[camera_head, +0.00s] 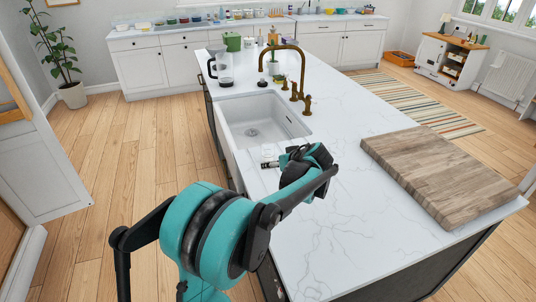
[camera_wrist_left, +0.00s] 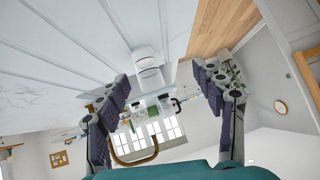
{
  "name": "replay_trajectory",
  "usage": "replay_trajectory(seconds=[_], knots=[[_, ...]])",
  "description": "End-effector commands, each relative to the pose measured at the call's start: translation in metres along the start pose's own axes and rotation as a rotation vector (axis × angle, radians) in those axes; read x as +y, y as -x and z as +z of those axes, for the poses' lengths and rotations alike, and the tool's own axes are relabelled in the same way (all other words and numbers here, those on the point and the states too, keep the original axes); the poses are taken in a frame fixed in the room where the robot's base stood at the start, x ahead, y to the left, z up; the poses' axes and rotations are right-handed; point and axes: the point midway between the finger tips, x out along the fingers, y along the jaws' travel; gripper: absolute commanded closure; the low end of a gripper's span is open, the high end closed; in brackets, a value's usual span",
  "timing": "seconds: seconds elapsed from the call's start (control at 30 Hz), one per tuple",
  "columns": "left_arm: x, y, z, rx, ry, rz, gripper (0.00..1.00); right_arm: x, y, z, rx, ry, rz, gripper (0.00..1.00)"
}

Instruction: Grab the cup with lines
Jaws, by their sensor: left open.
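A white cup with thin dark lines around it (camera_wrist_left: 149,66) shows in the left wrist view, between the fingers and beyond their tips. My left gripper (camera_head: 285,160) is over the counter just in front of the sink, on the near side. In the left wrist view the gripper (camera_wrist_left: 160,78) has its two dark fingers spread wide, with nothing held. My right gripper is not in view.
A wooden cutting board (camera_head: 440,170) lies at right. Free counter lies between gripper and board.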

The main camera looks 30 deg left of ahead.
Motion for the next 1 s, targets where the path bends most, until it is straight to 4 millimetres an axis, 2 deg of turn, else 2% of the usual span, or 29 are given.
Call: replay_trajectory(seconds=[0.03, 0.1, 0.2, 0.3, 0.53, 0.87, 1.0], knots=[[0.011, -0.018, -0.012, 0.034, 0.044, -0.039, 0.32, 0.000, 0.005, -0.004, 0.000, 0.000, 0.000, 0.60], [0.022, -0.041, -0.023, 0.089, 0.113, -0.092, 0.32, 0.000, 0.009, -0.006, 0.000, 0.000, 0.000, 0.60], [0.034, -0.070, -0.032, 0.164, 0.200, -0.149, 0.32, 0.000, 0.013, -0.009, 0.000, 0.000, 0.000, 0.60], [0.041, -0.090, -0.036, 0.223, 0.263, -0.186, 0.32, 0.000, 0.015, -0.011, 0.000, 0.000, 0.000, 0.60], [0.045, -0.112, -0.037, 0.280, 0.321, -0.215, 0.32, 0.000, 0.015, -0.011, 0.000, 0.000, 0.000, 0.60], [0.036, -0.144, -0.043, 0.281, 0.324, -0.215, 0.32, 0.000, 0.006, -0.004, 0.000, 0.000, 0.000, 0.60], [0.029, -0.165, -0.045, 0.280, 0.323, -0.216, 0.32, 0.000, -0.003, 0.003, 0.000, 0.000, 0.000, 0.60]])
